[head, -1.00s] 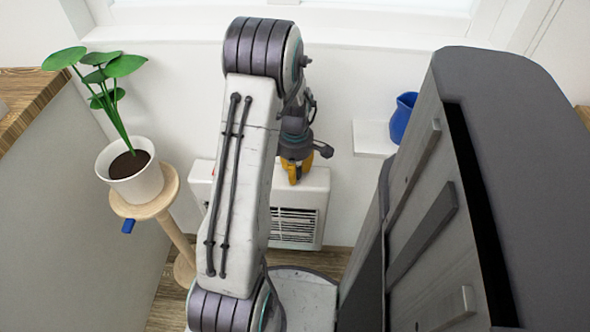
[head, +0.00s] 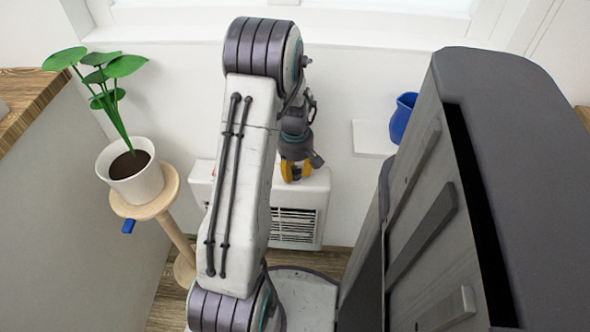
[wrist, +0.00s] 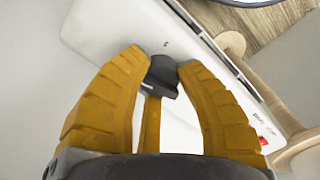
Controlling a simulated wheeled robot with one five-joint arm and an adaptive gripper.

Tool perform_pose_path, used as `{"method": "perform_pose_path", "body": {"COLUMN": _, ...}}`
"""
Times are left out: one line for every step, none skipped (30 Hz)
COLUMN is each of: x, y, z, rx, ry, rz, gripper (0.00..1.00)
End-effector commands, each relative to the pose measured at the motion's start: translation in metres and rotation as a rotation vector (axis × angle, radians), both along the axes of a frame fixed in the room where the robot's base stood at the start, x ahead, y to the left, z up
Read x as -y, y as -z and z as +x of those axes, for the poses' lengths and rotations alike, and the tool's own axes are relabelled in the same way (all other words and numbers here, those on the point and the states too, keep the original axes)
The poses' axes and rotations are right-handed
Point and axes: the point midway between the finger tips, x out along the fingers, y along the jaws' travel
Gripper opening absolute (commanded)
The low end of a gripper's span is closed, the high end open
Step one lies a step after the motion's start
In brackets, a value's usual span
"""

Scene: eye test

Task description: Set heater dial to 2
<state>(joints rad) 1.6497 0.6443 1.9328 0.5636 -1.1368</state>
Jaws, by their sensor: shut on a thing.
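The white heater (head: 318,187) stands low against the wall in the head view, partly hidden behind my arm. Its dark dial (wrist: 161,76) shows in the wrist view, between the tips of my yellow fingers. My gripper (head: 294,175) points down at the heater's top in the head view. In the wrist view my gripper (wrist: 163,66) is shut on the dial, with a fingertip on either side of it. The dial's marks and pointer cannot be read, and the head view does not show the dial.
A potted plant (head: 134,182) stands on a round wooden stand (head: 168,195) to the left. A blue jug (head: 402,118) is on a small white shelf (head: 371,138) to the right. A counter (head: 50,185) borders the left side. Wooden floor (wrist: 285,20) shows beside the heater.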

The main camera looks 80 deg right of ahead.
Motion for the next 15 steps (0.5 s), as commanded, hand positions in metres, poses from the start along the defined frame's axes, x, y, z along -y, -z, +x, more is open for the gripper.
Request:
{"method": "perform_pose_path", "body": {"x": -0.0006, "y": 0.0017, "z": -0.0001, "rx": 0.0, "ry": 0.037, "rz": 0.002, "gripper": 0.01}}
{"method": "perform_pose_path", "body": {"x": -0.0006, "y": 0.0017, "z": -0.0001, "rx": 0.0, "ry": 0.061, "rz": 0.002, "gripper": 0.01}}
{"method": "perform_pose_path", "body": {"x": -0.0006, "y": 0.0017, "z": -0.0001, "rx": 0.0, "ry": 0.091, "rz": 0.002, "gripper": 0.01}}
{"method": "perform_pose_path", "body": {"x": -0.0007, "y": 0.0018, "z": -0.0001, "rx": 0.0, "ry": 0.112, "rz": 0.002, "gripper": 0.01}}
{"method": "perform_pose_path", "body": {"x": -0.0007, "y": 0.0018, "z": -0.0001, "rx": 0.0, "ry": 0.133, "rz": 0.002, "gripper": 0.01}}
{"method": "perform_pose_path", "body": {"x": -0.0007, "y": 0.0018, "z": -0.0001, "rx": 0.0, "ry": 0.159, "rz": 0.002, "gripper": 0.01}}
{"method": "perform_pose_path", "body": {"x": -0.0007, "y": 0.0018, "z": -0.0001, "rx": 0.0, "ry": 0.179, "rz": 0.002, "gripper": 0.01}}
{"method": "perform_pose_path", "body": {"x": -0.0007, "y": 0.0018, "z": -0.0001, "rx": 0.0, "ry": 0.195, "rz": 0.002, "gripper": 0.01}}
{"method": "perform_pose_path", "body": {"x": -0.0008, "y": 0.0019, "z": -0.0001, "rx": 0.0, "ry": 0.218, "rz": 0.002, "gripper": 0.01}}
{"method": "perform_pose_path", "body": {"x": -0.0009, "y": 0.0019, "z": -0.0001, "rx": 0.0, "ry": 0.233, "rz": 0.002, "gripper": 0.01}}
{"method": "perform_pose_path", "body": {"x": -0.0009, "y": 0.0019, "z": -0.0001, "rx": 0.0, "ry": 0.247, "rz": 0.003, "gripper": 0.01}}
{"method": "perform_pose_path", "body": {"x": -0.0009, "y": 0.0019, "z": -0.0001, "rx": 0.0, "ry": 0.265, "rz": 0.004, "gripper": 0.01}}
{"method": "perform_pose_path", "body": {"x": -0.0009, "y": 0.002, "z": -0.0001, "rx": 0.0, "ry": 0.277, "rz": 0.004, "gripper": 0.01}}
{"method": "perform_pose_path", "body": {"x": -0.0009, "y": 0.002, "z": -0.0001, "rx": 0.0, "ry": 0.287, "rz": 0.004, "gripper": 0.01}}
{"method": "perform_pose_path", "body": {"x": -0.0009, "y": 0.002, "z": -0.0001, "rx": 0.0, "ry": 0.3, "rz": 0.004, "gripper": 0.01}}
